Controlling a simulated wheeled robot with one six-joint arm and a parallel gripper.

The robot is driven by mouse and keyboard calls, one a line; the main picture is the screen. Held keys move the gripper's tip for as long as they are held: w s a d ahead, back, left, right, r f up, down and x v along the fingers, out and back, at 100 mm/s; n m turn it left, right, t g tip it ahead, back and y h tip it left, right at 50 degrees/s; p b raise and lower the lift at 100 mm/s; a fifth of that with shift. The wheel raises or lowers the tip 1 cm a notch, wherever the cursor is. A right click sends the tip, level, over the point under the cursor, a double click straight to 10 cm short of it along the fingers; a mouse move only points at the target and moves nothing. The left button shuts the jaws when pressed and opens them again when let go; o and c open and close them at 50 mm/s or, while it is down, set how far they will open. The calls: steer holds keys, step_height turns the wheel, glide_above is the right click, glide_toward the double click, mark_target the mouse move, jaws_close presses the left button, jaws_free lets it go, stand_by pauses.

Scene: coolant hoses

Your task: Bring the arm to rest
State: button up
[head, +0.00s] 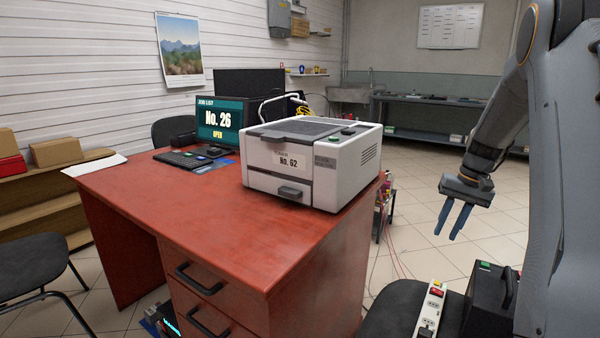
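My gripper (453,220) hangs from my arm at the right of the head view, with its two blue fingers pointing down. The fingers stand apart with a gap between them, and nothing shows in the gap. My gripper is in the air to the right of the red desk (130,185), clear of the desk and of the white printer (262,183) labelled No. 62. My arm is bent, with its upper part running out of the top of the picture. No coolant hoses can be made out.
A monitor (219,121) reading No. 26 OPEN stands at the desk's back. Below my gripper are a dark chair seat (388,308), a white power strip (431,308) and a black box (489,300). Tiled floor (410,245) lies open between desk and arm.

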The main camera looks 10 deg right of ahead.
steer(key=s+a+r+n, duration=0.1)
steer(key=s+a+r, duration=0.15)
steer(key=a, duration=0.65)
steer(key=s+a+r+n, duration=0.2)
steer(key=s+a, duration=0.2)
steer(key=a, duration=0.4)
steer(key=s+a+r+n, duration=0.15)
steer(key=s+a, duration=0.25)
steer(key=a, duration=0.5)
steer(key=s+a+f+n+g+h, duration=0.1)
steer(key=s+a+n, duration=0.1)
steer(key=s+a, duration=0.6)
steer(key=s+a+n, duration=0.1)
steer(key=s+a, duration=0.3)
steer(key=s, duration=0.8)
steer(key=d+r+m+h+p, duration=0.1)
steer(key=d+r+p, duration=0.6)
steer(key=p, duration=0.8)
steer(key=shift+d+r+m, duration=0.35)
steer(key=shift+d+m, duration=0.2)
steer(key=shift+m, duration=0.1)
steer(key=shift+s, duration=0.1)
